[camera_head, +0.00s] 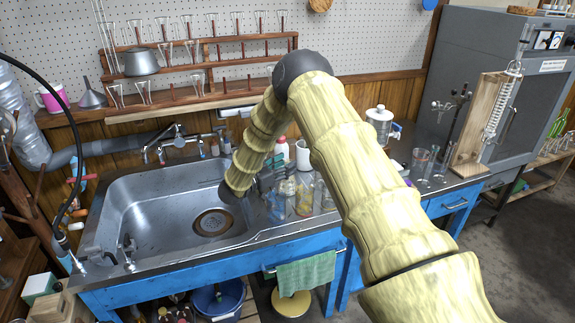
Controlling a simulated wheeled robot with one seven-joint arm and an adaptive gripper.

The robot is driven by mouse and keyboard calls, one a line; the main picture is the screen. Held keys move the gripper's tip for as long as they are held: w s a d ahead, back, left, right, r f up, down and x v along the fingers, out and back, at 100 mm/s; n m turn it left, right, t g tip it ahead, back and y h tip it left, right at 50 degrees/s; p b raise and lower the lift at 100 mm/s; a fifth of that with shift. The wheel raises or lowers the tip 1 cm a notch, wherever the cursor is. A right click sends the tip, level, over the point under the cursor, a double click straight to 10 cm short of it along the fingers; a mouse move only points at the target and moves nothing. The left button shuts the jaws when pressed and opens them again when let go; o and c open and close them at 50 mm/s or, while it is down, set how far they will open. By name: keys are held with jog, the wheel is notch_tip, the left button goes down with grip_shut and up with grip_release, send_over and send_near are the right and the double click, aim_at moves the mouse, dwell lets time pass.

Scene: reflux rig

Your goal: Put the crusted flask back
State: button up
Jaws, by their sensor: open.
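Several clear glass vessels stand close together on the counter just right of the sink. One glass vessel (276,207) is at the front left of this group, and another glass vessel (303,197) with a yellowish tint is beside it. I cannot tell which is the crusted flask; no crust shows clearly at this size. My arm reaches over the counter and bends down to the sink's right edge.
The steel sink (160,215) with its drain is empty, left of the glassware. A wooden rack (200,92) with several upturned glasses stands behind. A wooden stand (478,130) and a beaker (421,163) are at the right. A green towel (306,272) hangs in front.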

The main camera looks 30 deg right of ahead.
jog(key=s+a+b, duration=0.1)
jog(key=a, duration=0.9)
jog(key=shift+s+a, duration=0.2)
jog(key=shift+s, duration=0.1)
dwell(0.4)
jog(key=shift+r, duration=0.15)
